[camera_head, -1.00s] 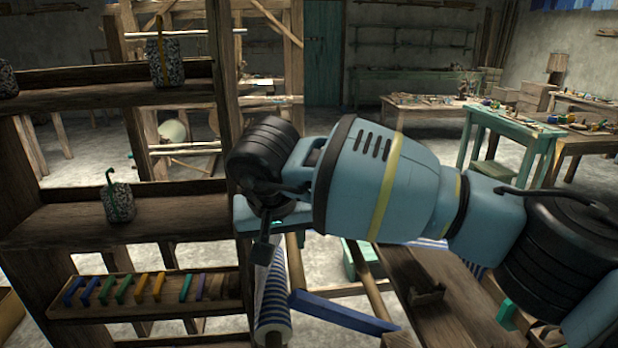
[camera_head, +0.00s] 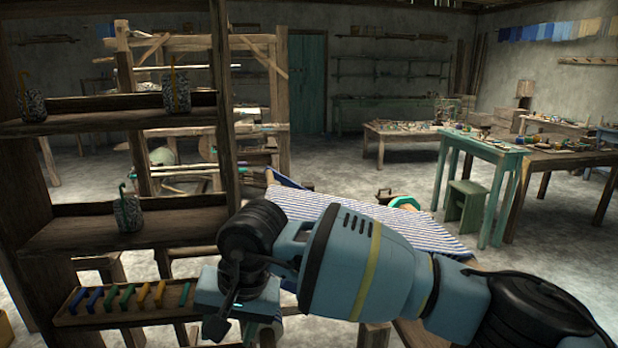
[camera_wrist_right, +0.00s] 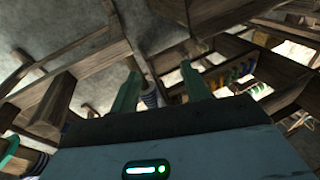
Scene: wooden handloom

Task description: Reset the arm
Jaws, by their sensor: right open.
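My right arm is pale blue with black joints and a yellow band, and it crosses the lower right of the head view. My right gripper (camera_head: 240,322) hangs at its left end, in front of the shelf unit. My left gripper does not show.
A dark wooden shelf unit (camera_head: 110,240) stands close at left, with speckled pots (camera_head: 127,212) and a rack of coloured pieces (camera_head: 120,297). Blue-striped cloth (camera_head: 400,222) lies behind my arm. A green table (camera_head: 480,146) and stool (camera_head: 466,200) stand right; floor between is clear.

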